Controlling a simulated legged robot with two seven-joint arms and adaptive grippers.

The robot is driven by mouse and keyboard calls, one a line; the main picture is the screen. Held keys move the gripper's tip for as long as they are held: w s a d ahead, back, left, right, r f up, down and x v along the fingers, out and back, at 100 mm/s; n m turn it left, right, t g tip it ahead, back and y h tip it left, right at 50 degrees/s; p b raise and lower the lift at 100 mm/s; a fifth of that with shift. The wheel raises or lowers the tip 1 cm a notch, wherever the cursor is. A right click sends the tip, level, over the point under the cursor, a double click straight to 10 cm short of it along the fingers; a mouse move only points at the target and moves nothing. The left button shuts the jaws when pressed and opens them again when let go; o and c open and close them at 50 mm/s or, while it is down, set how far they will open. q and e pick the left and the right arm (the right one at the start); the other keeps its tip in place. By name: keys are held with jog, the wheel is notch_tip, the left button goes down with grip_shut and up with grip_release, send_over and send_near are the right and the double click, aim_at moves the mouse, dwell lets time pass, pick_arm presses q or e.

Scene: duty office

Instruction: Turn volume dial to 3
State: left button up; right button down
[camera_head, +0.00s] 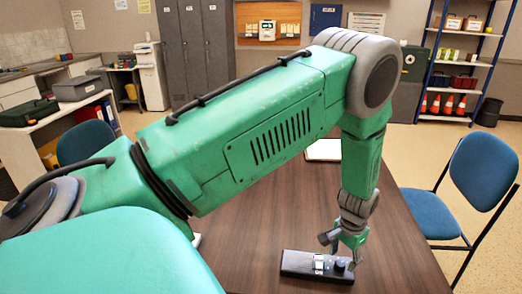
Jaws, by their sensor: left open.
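A black rectangular device (300,266) lies on the brown table near its front. It has a small light panel in its middle and a dark round knob (341,264) at its right end, which I take to be the volume dial. My left gripper (343,257) points down over the right end of the device, its fingers open at the knob. I cannot tell whether the fingers touch the knob. The dial's markings are too small to read. My right gripper is not in view.
The wooden table (255,225) is mostly bare around the device. A pale flat pad (323,150) lies at its far end, partly behind my arm. Blue chairs stand at the right (482,172) and left (86,143). My left arm hides much of the table's left side.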

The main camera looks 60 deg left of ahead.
aim_at(341, 262)
pick_arm(q)
notch_tip(341, 262, up, 11)
jog(key=shift+y, duration=0.3)
jog(key=s+f, duration=0.6)
jog(key=f, duration=0.1)
jog(key=s+f+b, duration=0.1)
jog(key=s+f, duration=0.6)
jog(key=shift+s+d+b, duration=0.1)
jog(key=shift+s+b, duration=0.2)
jog(key=s+d+f+b, duration=0.1)
jog(key=s+f, duration=0.3)
jog(key=s, duration=0.4)
jog(key=s+d+f+b, duration=0.2)
jog(key=s+f+b, duration=0.1)
jog(key=s, duration=0.4)
jog(key=shift+s+f+m+t+b, duration=0.3)
jog(key=shift+s+f+m, duration=0.1)
jog(key=shift+f, duration=0.05)
jog(key=shift+s+d+f, duration=0.15)
jog(key=shift+s, duration=0.35)
